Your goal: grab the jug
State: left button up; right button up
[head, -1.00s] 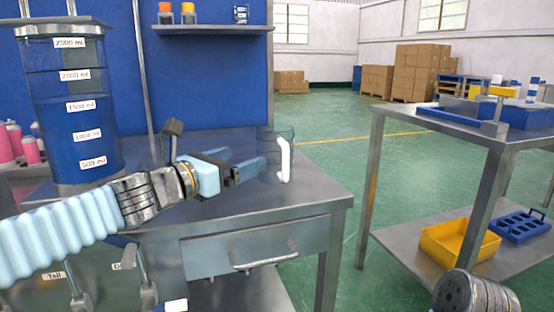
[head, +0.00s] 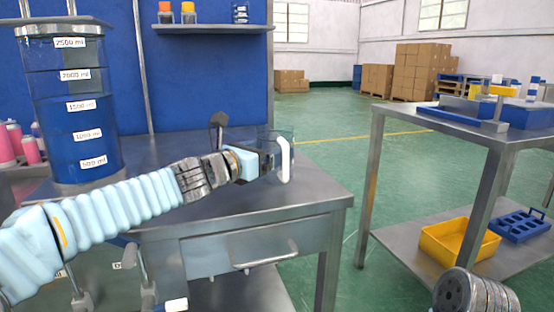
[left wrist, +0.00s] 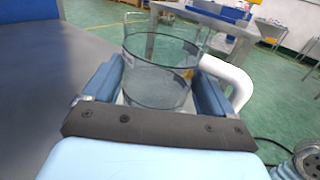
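The jug (head: 285,163) is a clear cup with a thick white handle, upright near the right end of the steel workbench. It also shows in the left wrist view (left wrist: 158,82), with its handle on the right. My left gripper (left wrist: 160,90) has its two blue fingers spread, one on each side of the jug's body. Whether the fingers touch the wall is hard to tell. In the head view the gripper (head: 268,160) reaches the jug from the left and its fingertips are partly hidden. My right gripper is out of view.
A large graduated tank (head: 75,120) of blue liquid stands at the bench's left. A shelf (head: 212,30) with small bottles hangs above. A second steel table (head: 470,127) stands to the right across a gap, with a yellow bin (head: 455,245) on its lower shelf.

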pick_arm(q)
jog(key=c, duration=0.5)
